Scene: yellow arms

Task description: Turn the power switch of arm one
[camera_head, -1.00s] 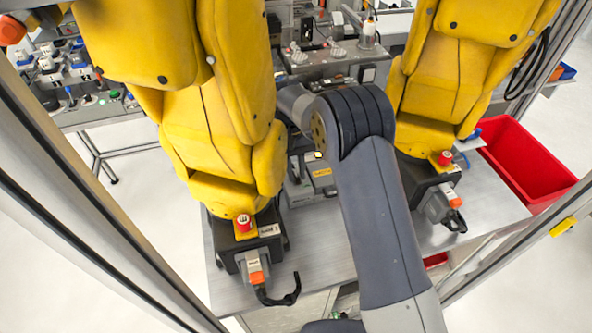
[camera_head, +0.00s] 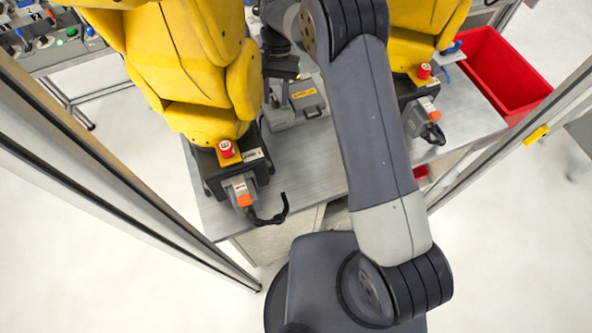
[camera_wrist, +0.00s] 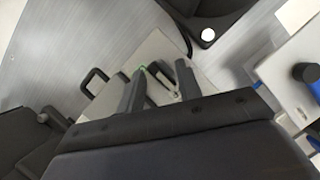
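Two yellow arms stand on a grey table: a left one (camera_head: 200,60) and a right one (camera_head: 415,40). The left arm's black base (camera_head: 203,172) carries a red button (camera_head: 226,149) and an orange-capped connector (camera_head: 243,193) with a black cable. The right arm has a similar red button (camera_head: 424,71) and connector (camera_head: 428,110). Labels are too small to read, so I cannot tell which is arm one or pick out its power switch. My gripper is open and empty in the wrist view (camera_wrist: 160,68), above a light grey box (camera_wrist: 115,65).
A grey controller box (camera_head: 296,100) with a yellow label stands between the arms. A red bin (camera_head: 505,70) is at the right. Metal frame posts (camera_head: 110,180) flank the table (camera_head: 310,150). A side bench (camera_head: 55,55) holds several switches. Floor is clear in front.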

